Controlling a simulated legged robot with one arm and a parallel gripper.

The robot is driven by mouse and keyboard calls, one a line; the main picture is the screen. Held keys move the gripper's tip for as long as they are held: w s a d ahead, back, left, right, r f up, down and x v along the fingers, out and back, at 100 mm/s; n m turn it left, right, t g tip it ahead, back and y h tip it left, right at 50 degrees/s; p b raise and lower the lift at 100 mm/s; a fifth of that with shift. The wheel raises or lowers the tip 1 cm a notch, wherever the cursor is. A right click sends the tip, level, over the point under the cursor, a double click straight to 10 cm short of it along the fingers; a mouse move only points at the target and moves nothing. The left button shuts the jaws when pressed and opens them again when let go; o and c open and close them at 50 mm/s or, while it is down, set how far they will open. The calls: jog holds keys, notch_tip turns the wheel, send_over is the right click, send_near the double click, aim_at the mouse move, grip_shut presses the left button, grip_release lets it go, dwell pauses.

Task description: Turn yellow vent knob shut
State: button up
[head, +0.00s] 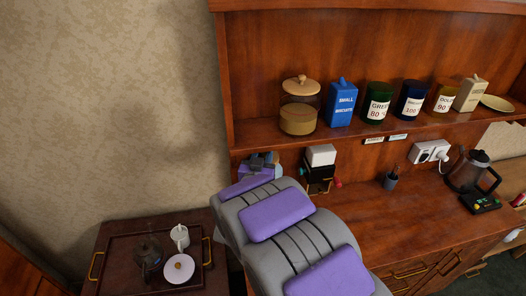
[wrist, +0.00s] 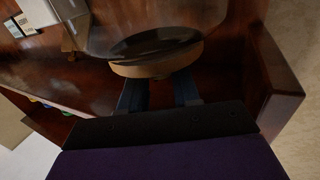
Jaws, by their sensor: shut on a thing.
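My gripper (head: 262,161) is at the left end of the wooden unit, below the shelf, left of a small dark machine (head: 319,175) with a white box on top. A red knob (head: 338,183) sticks out at the machine's right side. I cannot pick out the yellow vent knob for certain in the head view. In the wrist view my gripper (wrist: 160,96) has its two dark fingers reaching to a round tan-rimmed thing with a dark face (wrist: 155,68). It hides their tips. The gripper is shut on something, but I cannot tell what.
A glass jar with a wooden lid (head: 299,111), a blue box (head: 342,103) and several tins stand on the shelf above. A dark pen cup (head: 390,181), a coffee pot (head: 470,171) and a white socket (head: 431,151) are to the right. A tray (head: 118,246) with crockery is lower left.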

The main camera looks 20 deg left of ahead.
jog(key=shift+a, duration=0.1)
jog(key=o, duration=1)
jog(key=s+d, duration=0.2)
jog(key=s, duration=1.5)
jog(key=shift+b, duration=0.3)
jog(key=shift+d+f, duration=0.1)
jog(key=shift+d, duration=0.1)
